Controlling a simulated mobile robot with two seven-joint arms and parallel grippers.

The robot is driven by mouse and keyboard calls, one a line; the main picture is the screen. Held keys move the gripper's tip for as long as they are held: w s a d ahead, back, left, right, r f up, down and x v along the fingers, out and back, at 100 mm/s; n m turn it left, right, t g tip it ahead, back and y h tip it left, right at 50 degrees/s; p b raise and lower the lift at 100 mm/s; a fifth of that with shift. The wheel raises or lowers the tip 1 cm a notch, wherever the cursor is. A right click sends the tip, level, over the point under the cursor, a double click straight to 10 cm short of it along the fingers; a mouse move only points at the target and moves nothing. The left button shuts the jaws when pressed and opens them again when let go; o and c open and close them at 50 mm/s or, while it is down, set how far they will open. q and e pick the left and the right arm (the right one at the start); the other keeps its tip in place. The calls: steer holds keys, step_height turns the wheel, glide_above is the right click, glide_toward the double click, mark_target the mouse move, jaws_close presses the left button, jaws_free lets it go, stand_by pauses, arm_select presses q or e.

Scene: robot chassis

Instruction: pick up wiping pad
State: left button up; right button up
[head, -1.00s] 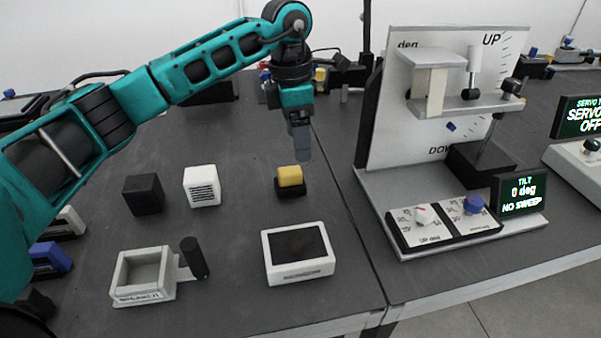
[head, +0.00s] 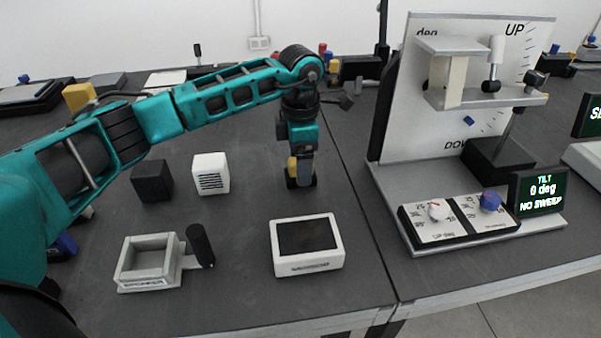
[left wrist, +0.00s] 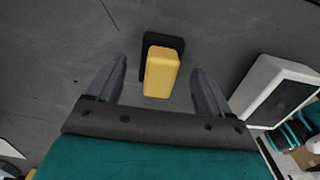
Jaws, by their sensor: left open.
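The wiping pad, a yellow block on a black base, stands on the dark table. In the head view the pad (head: 292,170) is mostly hidden behind my left gripper (head: 304,176), which points down at it. In the left wrist view the yellow pad (left wrist: 161,73) shows between the two open fingers of my left gripper (left wrist: 158,85). There are gaps on both sides, and neither finger visibly touches it. The black base (left wrist: 150,42) shows behind the yellow part. My right gripper is not in view.
A white-framed box with a dark top (head: 306,245) stands in front of the pad. A black cube (head: 152,181) and a white slatted cube (head: 210,174) stand to the left. A grey open holder (head: 150,260) is front left. A tilt rig (head: 470,120) stands right.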

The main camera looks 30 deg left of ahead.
arm_select(q)
steer(key=shift+f, duration=0.85)
steer(key=c, duration=1.1)
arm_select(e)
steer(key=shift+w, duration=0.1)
arm_select(q)
steer(key=shift+r, duration=0.2)
steer(key=shift+c, duration=0.2)
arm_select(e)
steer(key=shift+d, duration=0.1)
arm_select(q)
step_height(320, 180, up, 20)
steer(key=p, duration=0.2)
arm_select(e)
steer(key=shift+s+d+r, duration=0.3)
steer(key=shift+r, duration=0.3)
arm_select(q)
steer(key=shift+f, duration=0.1)
steer(key=o, duration=0.5)
steer(key=c, duration=0.4)
steer(key=shift+f+p, duration=0.1)
steer(key=shift+p, duration=0.2)
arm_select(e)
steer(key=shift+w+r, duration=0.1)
